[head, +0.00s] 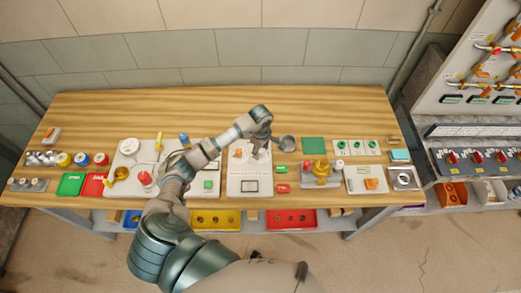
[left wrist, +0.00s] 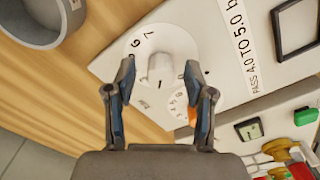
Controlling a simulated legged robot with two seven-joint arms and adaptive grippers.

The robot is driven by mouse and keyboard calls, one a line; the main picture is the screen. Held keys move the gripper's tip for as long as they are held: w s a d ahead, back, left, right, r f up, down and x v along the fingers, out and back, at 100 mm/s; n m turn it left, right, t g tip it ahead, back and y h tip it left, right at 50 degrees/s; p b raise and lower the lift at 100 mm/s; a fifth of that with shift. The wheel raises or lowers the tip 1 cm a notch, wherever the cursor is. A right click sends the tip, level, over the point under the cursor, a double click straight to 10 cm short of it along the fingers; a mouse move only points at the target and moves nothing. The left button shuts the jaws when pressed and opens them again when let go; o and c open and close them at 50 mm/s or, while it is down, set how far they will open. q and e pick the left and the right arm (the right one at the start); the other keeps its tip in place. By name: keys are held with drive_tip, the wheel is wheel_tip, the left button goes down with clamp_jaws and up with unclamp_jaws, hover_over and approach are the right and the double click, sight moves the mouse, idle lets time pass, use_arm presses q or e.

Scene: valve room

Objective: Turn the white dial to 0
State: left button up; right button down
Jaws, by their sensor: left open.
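The white dial (left wrist: 163,68) shows in the left wrist view as a round white knob on a white disc with black numbers around its rim. It sits on a white panel (head: 249,183) that lies on the wooden table. My left gripper (head: 258,150) is over the upper part of this panel in the head view. In the left wrist view the left gripper (left wrist: 158,80) is open, with one finger on each side of the knob. I cannot tell if the fingers touch it. In the head view the gripper hides the dial. My right gripper is not in view.
A grey cup-like ring (head: 287,143) stands just right of the gripper. Red and green blocks (head: 281,178) lie right of the panel, and a brass valve (head: 320,170) stands farther right. The back of the wooden table (head: 190,105) is clear.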

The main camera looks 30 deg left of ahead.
use_arm(q)
drive_tip(key=shift+d+f, duration=0.1)
drive_tip(key=shift+f, duration=0.25)
clamp_jaws()
drive_tip(key=shift+n, duration=0.3)
drive_tip(key=shift+n+b, duration=0.4)
drive_tip(key=shift+n, duration=0.6)
drive_tip(key=n, duration=0.3)
drive_tip(key=shift+n+b, duration=0.3)
drive_tip(key=shift+b, duration=0.05)
drive_tip(key=n, duration=0.5)
drive_tip(key=shift+r+n+b, duration=0.1)
drive_tip(key=shift+n+b, duration=0.25)
drive_tip(key=shift+n, duration=0.05)
